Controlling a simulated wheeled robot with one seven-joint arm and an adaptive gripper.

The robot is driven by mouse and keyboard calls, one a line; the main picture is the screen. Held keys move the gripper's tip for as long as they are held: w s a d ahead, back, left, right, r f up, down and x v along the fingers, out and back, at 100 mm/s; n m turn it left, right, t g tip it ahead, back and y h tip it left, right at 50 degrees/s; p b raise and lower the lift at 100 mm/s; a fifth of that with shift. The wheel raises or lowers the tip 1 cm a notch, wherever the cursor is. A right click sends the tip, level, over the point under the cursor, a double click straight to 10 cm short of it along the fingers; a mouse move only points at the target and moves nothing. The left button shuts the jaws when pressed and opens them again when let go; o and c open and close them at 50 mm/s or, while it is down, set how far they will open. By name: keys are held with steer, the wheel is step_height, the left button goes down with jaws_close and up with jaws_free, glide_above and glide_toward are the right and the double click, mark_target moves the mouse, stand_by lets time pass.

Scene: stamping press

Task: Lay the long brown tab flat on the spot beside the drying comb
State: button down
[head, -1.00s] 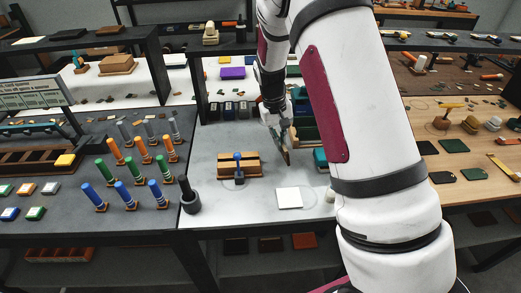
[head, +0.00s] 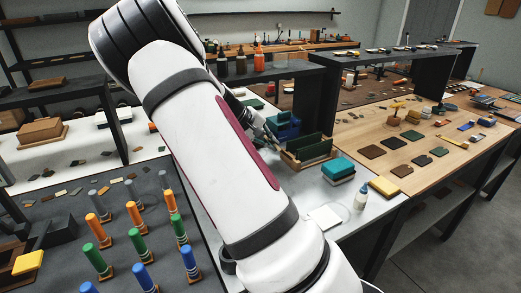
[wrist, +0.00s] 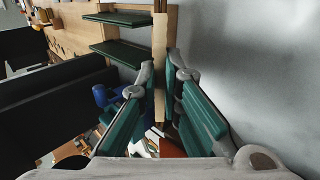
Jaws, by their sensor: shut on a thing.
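In the wrist view my gripper (wrist: 162,72) has its two teal-lined fingers closed on a slim, light brown strip (wrist: 160,45), seen nearly edge-on; I take it for the long brown tab. In the head view my gripper (head: 268,138) is partly hidden behind my arm, above the pale bench, just left of a wooden holder (head: 305,163) with upright dark green pieces. I cannot tell for sure whether this holder is the drying comb. The spot beside it is not clearly seen.
A teal block (head: 338,168), a white square (head: 325,217), a small bottle (head: 361,196) and a yellow block (head: 384,187) stand near the bench's right side. Flat brown and green tabs (head: 402,171) lie on the wooden bench. Coloured pegs (head: 138,246) stand on the left table.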

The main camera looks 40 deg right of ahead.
steer(key=shift+f+b, duration=1.6)
steer(key=shift+f, duration=1.6)
steer(key=c, duration=1.7)
jaws_free()
steer(key=v, duration=1.2)
steer(key=shift+r, duration=0.1)
steer(key=shift+s, duration=0.1)
